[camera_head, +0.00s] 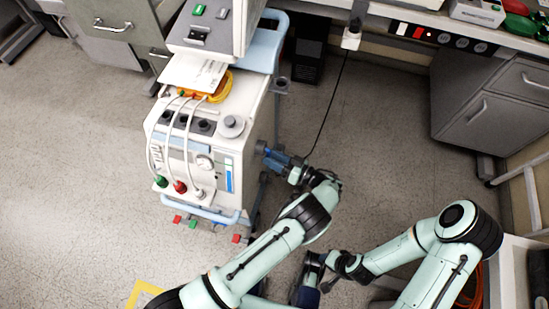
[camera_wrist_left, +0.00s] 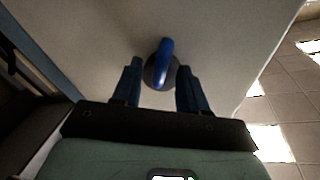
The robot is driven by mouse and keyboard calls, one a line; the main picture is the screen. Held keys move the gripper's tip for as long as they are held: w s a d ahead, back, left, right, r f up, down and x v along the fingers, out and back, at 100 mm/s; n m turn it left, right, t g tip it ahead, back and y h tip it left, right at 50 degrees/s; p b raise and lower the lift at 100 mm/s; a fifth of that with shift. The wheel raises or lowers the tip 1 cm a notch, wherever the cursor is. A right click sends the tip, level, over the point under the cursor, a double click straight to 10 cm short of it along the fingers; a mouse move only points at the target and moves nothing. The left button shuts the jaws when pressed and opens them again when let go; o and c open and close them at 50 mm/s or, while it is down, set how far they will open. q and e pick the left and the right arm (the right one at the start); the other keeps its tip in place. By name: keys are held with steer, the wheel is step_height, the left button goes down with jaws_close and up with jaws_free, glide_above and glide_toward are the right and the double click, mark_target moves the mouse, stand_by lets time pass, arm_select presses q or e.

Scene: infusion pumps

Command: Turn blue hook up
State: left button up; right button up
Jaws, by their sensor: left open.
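The blue hook (camera_wrist_left: 165,56) shows in the left wrist view, on a dark round base on a pale flat panel (camera_wrist_left: 105,32). It runs nearly upright in that picture. My left gripper (camera_wrist_left: 158,67) is open, with one dark blue finger on each side of the hook and visible gaps between. In the head view my left gripper (camera_head: 273,158) reaches the right side of the white medical cart (camera_head: 238,150); the hook cannot be made out there. My right gripper (camera_head: 309,277) is low in the head view, away from the cart; its jaws are unclear.
A grey cabinet (camera_head: 490,98) and a bench stand at the right. A black cable (camera_head: 331,105) hangs to the floor behind my left gripper. White tubes and colored connectors hang on the cart's front. The floor (camera_head: 75,190) at the left is mostly clear.

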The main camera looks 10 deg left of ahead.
arm_select(q)
jaws_close()
